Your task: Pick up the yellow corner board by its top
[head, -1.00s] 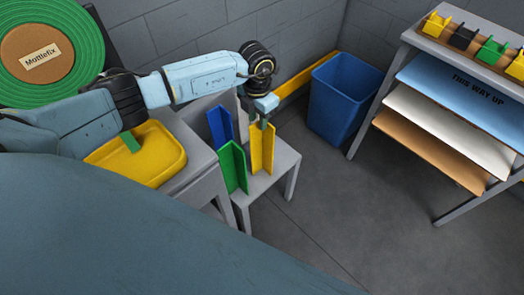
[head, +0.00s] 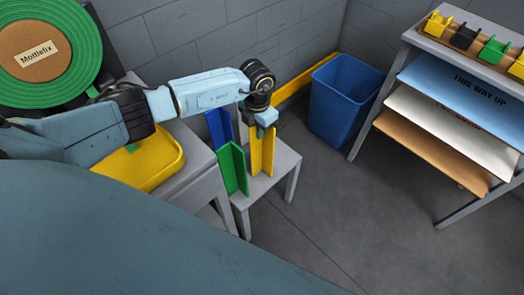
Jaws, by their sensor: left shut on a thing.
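The yellow corner board (head: 268,155) stands upright on a small grey table (head: 285,168), at the right of the group of boards. My left gripper (head: 264,127) is at the top of the yellow board, pointing down, and is shut on it. The fingers are small and partly hidden behind the wrist. A green corner board (head: 235,170) stands in front and to the left of the yellow one. A blue corner board (head: 217,128) stands behind the green one, partly covered. My right gripper is not in view.
A yellow tray (head: 165,170) lies on a grey bench at left, partly under my arm. A blue bin (head: 340,105) stands right of the table. A rack (head: 392,60) with sheets and coloured holders stands at far right. The floor between is clear.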

